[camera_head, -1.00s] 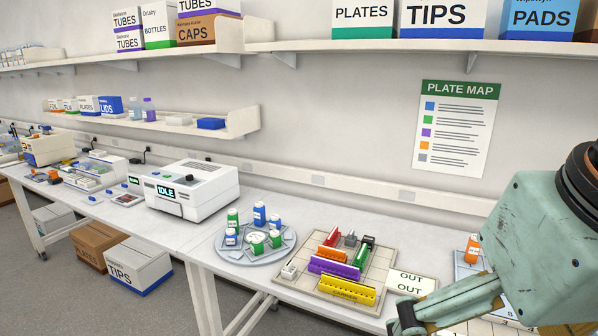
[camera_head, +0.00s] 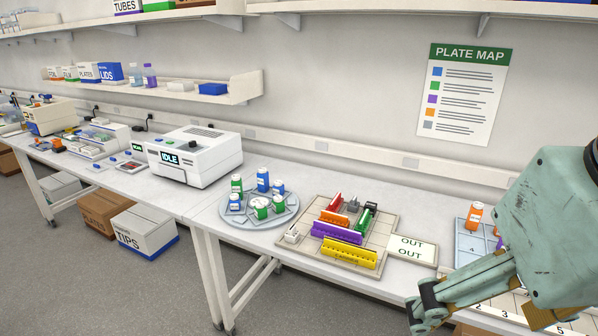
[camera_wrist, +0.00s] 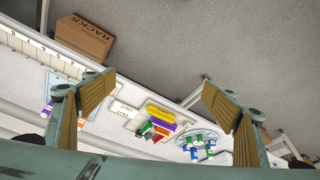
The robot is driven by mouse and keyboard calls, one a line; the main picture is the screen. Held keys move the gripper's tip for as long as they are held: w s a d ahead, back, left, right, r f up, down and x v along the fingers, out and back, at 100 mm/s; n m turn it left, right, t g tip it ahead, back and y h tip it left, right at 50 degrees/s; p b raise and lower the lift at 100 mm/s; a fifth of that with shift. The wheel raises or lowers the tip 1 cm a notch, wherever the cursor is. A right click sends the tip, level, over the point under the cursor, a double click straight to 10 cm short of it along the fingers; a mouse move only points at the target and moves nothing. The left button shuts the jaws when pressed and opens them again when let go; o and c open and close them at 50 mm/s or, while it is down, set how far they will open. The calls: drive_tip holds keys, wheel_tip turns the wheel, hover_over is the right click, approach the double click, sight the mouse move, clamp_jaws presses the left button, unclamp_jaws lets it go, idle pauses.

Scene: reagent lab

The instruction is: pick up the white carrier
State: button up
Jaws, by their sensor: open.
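A small white carrier (camera_head: 292,236) stands at the left corner of a beige gridded board (camera_head: 381,225) on the bench. Beside it on the board are a yellow carrier (camera_head: 349,254), a purple carrier (camera_head: 337,233), an orange carrier (camera_head: 334,218), a red carrier (camera_head: 334,203) and a green one (camera_head: 365,218). In the wrist view the coloured carriers are small and far off, and I cannot make out the white one. My gripper (camera_wrist: 155,95) is open, with nothing between its fingers. In the head view it is at the lower right, apart from the board.
A round tray (camera_head: 237,219) with blue and green bottles stands left of the board. An OUT card (camera_head: 412,248) lies at its right. A blue rack (camera_head: 464,240) with an orange bottle (camera_head: 474,218) is farther right. A white IDLE machine (camera_head: 195,156) stands at the left.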

drive_tip(key=c, duration=1.2)
drive_tip(key=shift+c, duration=0.2)
